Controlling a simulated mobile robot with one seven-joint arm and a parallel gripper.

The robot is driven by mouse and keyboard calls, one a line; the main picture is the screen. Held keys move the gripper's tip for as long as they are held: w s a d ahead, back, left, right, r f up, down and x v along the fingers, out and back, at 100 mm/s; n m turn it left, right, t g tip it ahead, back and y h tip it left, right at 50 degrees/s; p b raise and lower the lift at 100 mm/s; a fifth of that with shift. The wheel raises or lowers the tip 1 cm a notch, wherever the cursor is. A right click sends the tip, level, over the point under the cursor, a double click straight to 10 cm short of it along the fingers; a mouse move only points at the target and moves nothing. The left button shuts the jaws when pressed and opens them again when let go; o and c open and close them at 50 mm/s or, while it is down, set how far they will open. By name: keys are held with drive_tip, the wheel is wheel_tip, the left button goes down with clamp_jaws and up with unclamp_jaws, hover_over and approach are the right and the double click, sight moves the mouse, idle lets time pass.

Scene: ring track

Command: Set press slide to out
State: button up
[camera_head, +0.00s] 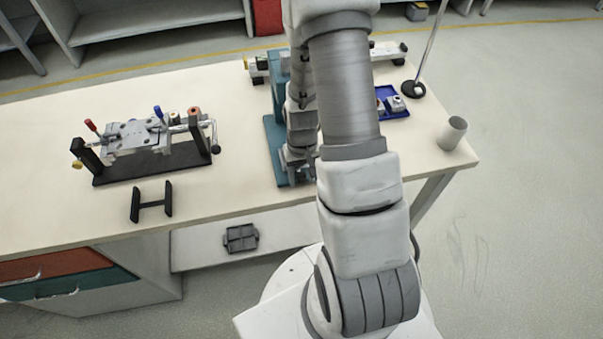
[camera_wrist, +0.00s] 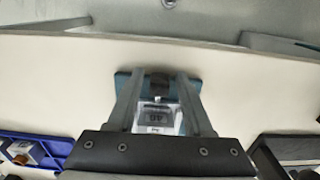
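The press, a teal frame (camera_head: 275,135) with an upright column, stands on the table in the head view, its right part hidden behind my arm. In the wrist view its teal base (camera_wrist: 124,84) shows behind my fingers. A grey-white block with a dark label (camera_wrist: 157,117) and a dark knob-like piece (camera_wrist: 158,84) lie between the fingers; they look like the press slide. My gripper (camera_wrist: 159,78) has its two fingers apart, one on each side of these parts, with narrow gaps visible. Whether a finger touches them is unclear. In the head view the fingertips are mostly hidden at the press.
A black fixture (camera_head: 150,165) with red and blue handles stands at left, with a black H-shaped stand (camera_head: 152,203) in front. A blue tray (camera_head: 397,115), a thin pole on a black base (camera_head: 413,89) and a grey cup (camera_head: 452,133) are at right.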

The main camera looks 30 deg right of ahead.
drive_tip(key=shift+o, duration=0.2)
drive_tip(key=shift+w, duration=0.15)
drive_tip(key=shift+r, duration=0.25)
wheel_tip(320, 180, up, 17)
drive_tip(key=p, duration=0.1)
drive_tip(key=shift+p, duration=0.35)
idle(0.3)
drive_tip(key=s+a+r+n+t, duration=0.1)
drive_tip(key=s+a+r+t, duration=0.1)
drive_tip(key=s+a+r, duration=0.3)
drive_tip(key=s+a+r+n+t, duration=0.2)
drive_tip(key=s+a+r, duration=0.3)
drive_tip(key=r, duration=0.9)
drive_tip(key=shift+s+r+t, duration=0.15)
drive_tip(key=shift+s+t, duration=0.1)
drive_tip(key=shift+t, duration=0.55)
